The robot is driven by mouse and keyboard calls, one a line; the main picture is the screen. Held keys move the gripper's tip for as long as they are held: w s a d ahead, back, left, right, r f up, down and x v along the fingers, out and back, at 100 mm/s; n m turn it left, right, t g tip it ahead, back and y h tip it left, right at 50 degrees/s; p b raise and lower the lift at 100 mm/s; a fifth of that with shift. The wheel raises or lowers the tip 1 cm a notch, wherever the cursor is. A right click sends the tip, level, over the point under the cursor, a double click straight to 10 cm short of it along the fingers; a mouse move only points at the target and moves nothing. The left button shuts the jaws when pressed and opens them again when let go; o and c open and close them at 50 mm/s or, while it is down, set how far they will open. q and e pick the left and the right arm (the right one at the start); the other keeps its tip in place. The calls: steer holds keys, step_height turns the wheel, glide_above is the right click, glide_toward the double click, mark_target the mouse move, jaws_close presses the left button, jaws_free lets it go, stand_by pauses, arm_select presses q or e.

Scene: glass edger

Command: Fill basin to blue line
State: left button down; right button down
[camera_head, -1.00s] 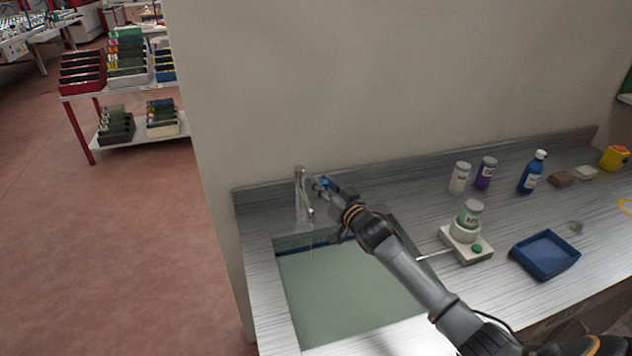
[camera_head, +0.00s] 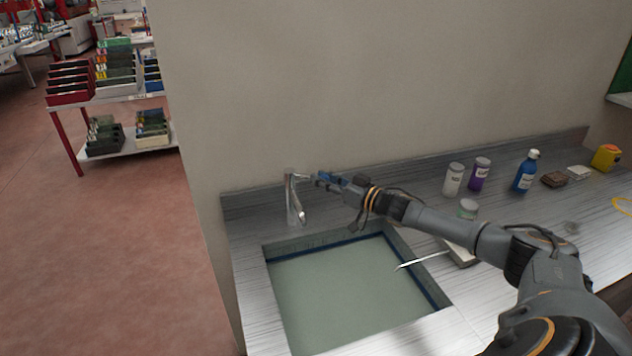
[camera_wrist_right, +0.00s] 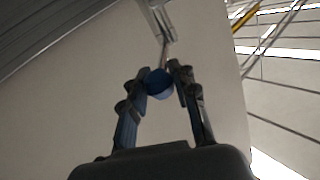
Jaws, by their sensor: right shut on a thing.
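The basin (camera_head: 285,249) is sunk into the metal counter and holds pale green water (camera_head: 345,300). A dark blue line (camera_head: 330,245) runs along its inner back and right walls, and the water surface lies close to its lower edge. The metal faucet (camera_head: 293,200) stands behind the basin, its spout over the back rim. No stream shows below the spout. My right gripper (camera_head: 322,180) is at the faucet's lever, shut on the blue knob (camera_wrist_right: 159,84), which the right wrist view shows between the fingertips. My left gripper is in neither view.
A white bottle (camera_head: 453,179), a purple bottle (camera_head: 479,174) and a blue bottle (camera_head: 526,171) stand along the back. A wall rises behind the counter.

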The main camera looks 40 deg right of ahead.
steer(key=shift+d, duration=0.15)
steer(key=c, duration=1)
jaws_free()
steer(key=shift+v, duration=6)
